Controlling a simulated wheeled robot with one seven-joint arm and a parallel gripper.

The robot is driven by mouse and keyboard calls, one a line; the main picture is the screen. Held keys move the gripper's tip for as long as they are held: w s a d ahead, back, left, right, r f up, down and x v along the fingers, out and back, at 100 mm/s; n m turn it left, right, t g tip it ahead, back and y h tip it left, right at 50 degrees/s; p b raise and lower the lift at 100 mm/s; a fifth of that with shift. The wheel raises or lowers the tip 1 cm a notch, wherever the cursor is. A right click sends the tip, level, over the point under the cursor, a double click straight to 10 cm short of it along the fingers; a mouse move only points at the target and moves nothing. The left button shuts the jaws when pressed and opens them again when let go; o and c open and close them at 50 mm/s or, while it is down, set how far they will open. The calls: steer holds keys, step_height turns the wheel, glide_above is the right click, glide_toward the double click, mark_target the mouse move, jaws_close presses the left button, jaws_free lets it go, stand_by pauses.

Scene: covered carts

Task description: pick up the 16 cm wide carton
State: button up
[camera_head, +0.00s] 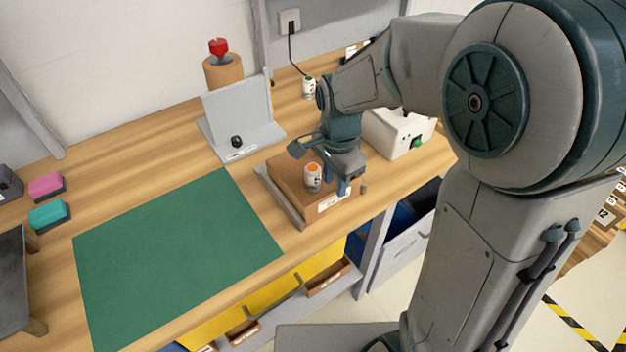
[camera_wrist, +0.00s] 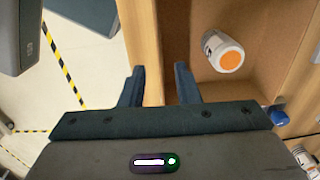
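A brown carton (camera_head: 286,180) sits on the wooden bench, with a white label on its front side. A small white bottle with an orange cap (camera_head: 313,177) stands at the carton, partly in front of my gripper in the head view. My gripper (camera_head: 336,184) is low at the carton's front right part. In the wrist view the carton (camera_wrist: 262,88) fills the right side, with the bottle (camera_wrist: 223,51) seen from above. My gripper (camera_wrist: 160,82) is open there, its fingers apart near the carton's edge. Whether a finger touches the carton cannot be told.
A grey angled stand (camera_head: 238,113) is behind the carton, and a white box with a green part (camera_head: 398,132) is to its right. A green mat (camera_head: 175,255) lies at left, clear. Drawers and bins are below the bench's front edge.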

mark_target(333, 209)
steer(key=shift+f+p, duration=0.35)
steer(key=shift+f, duration=2.95)
jaws_close()
